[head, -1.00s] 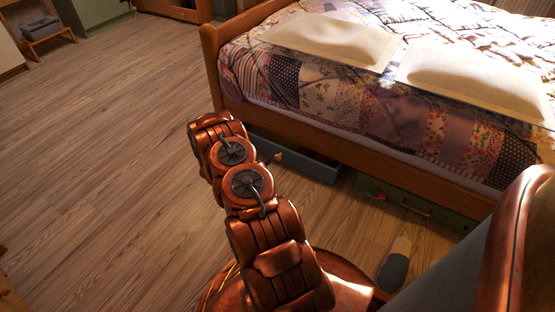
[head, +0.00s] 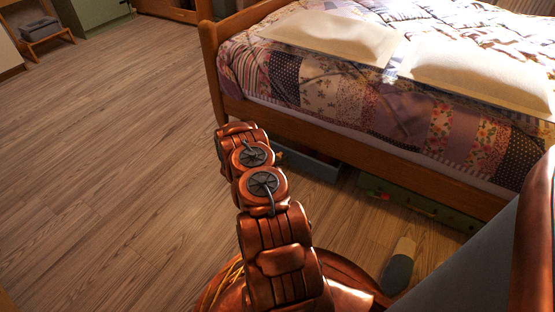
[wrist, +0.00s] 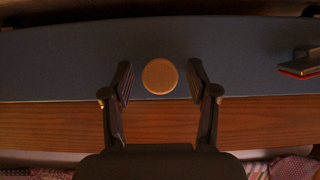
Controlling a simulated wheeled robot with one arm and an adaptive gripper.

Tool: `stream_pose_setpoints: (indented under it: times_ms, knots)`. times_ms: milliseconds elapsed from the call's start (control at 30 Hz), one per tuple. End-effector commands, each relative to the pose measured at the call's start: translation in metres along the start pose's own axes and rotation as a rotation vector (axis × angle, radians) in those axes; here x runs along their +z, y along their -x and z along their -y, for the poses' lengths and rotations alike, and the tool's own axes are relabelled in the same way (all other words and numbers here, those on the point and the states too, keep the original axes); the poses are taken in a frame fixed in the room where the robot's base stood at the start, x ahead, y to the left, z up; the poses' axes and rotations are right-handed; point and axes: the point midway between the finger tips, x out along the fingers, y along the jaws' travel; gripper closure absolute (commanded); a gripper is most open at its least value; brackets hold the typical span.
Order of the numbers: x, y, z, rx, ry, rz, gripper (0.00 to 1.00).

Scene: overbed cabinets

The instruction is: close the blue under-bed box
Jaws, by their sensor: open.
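The blue under-bed box (head: 318,168) sticks out from under the near side of the bed in the head view, with its open top showing. My arm hides its left part. In the wrist view its blue front (wrist: 60,70) spans the picture, with a round wooden knob (wrist: 160,76) near the middle. My gripper (wrist: 161,70) is open, one finger on each side of the knob. There are gaps between the fingers and the knob. In the head view my gripper is hidden behind my arm.
A green box (head: 435,208) sits under the bed to the right of the blue one. The wooden bed rail (head: 400,170) runs above both. A grey and beige slipper-like object (head: 398,268) lies on the floor near my base. The floor (head: 110,180) at left is clear.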

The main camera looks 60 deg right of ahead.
Motion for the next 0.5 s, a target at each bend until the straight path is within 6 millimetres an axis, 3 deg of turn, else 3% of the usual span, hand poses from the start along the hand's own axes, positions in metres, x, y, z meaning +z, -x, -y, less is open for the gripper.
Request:
stream_pose_setpoints:
  times_ms: [300, 500]
  knots:
    - [-0.0006, -0.0023, -0.0001, 0.0, 0.001, 0.0, 0.41]
    - [-0.0006, -0.0022, 0.0, 0.0, 0.0, 0.0, 0.62]
